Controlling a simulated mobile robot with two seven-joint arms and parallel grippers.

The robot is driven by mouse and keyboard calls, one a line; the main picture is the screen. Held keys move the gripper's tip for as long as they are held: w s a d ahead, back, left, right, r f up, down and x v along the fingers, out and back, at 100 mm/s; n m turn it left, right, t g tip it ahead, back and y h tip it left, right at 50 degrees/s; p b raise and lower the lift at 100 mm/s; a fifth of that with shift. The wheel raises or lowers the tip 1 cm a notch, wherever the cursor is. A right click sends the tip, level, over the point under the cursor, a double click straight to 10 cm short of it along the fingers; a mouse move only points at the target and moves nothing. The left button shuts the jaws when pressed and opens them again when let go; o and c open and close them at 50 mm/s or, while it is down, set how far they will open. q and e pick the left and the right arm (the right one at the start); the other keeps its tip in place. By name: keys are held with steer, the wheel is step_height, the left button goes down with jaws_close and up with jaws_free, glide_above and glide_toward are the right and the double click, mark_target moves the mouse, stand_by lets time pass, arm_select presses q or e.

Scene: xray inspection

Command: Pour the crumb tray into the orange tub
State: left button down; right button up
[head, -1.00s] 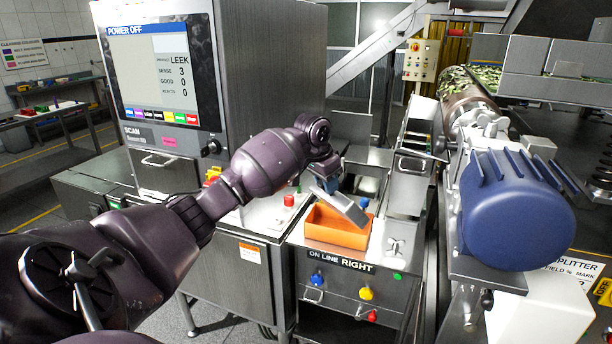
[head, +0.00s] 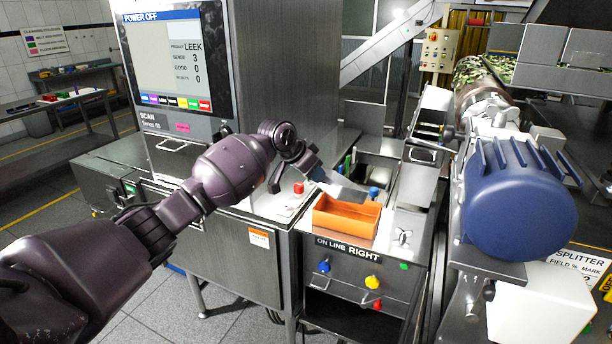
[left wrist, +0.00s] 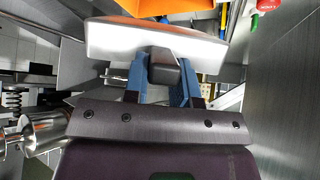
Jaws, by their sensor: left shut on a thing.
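The crumb tray (head: 344,187) is a small grey metal tray, held tilted at the back left of the orange tub (head: 346,222). My left gripper (head: 314,171) is shut on its dark handle. In the left wrist view the blue fingers (left wrist: 162,80) close on this handle, with the tray's pale wall (left wrist: 110,40) beyond it. The orange tub stands on the steel bench above the "ON LINE RIGHT" label. A strip of orange (left wrist: 165,7) shows past the tray in the left wrist view. The inside of the tray is hidden. My right gripper is not in view.
The X-ray machine with its screen (head: 180,62) stands behind my left arm. A blue motor (head: 518,195) and a steel chute (head: 425,145) stand right of the tub. Red (head: 299,188) and blue (head: 374,192) buttons or knobs are near the tub.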

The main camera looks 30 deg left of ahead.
mark_target(318, 186)
arm_select(q)
steer(key=shift+s+a+f+t+h, duration=0.1)
steer(key=shift+s+f+t+h, duration=0.25)
steer(key=shift+t, duration=0.2)
steer(key=shift+s+a+f+t+h, duration=0.1)
steer(key=shift+f+t+h, duration=0.15)
steer(key=shift+f+t, duration=0.25)
steer(key=shift+s+a+f+t+b, duration=0.15)
steer(key=shift+t+b, duration=0.3)
steer(key=shift+b, duration=0.8)
steer(key=shift+f+h+b, duration=0.3)
steer(key=shift+b, duration=0.5)
steer(key=shift+s+f+t+b, duration=0.1)
steer(key=shift+f+t+b, duration=0.15)
steer(key=shift+t+b, duration=0.45)
steer(key=shift+s+h+b, duration=0.1)
steer(key=shift+h+b, duration=0.2)
steer(key=shift+b, duration=0.35)
steer(key=shift+s+a+f+t+b, duration=0.15)
steer(key=shift+t+b, duration=0.15)
steer(key=shift+b, duration=0.3)
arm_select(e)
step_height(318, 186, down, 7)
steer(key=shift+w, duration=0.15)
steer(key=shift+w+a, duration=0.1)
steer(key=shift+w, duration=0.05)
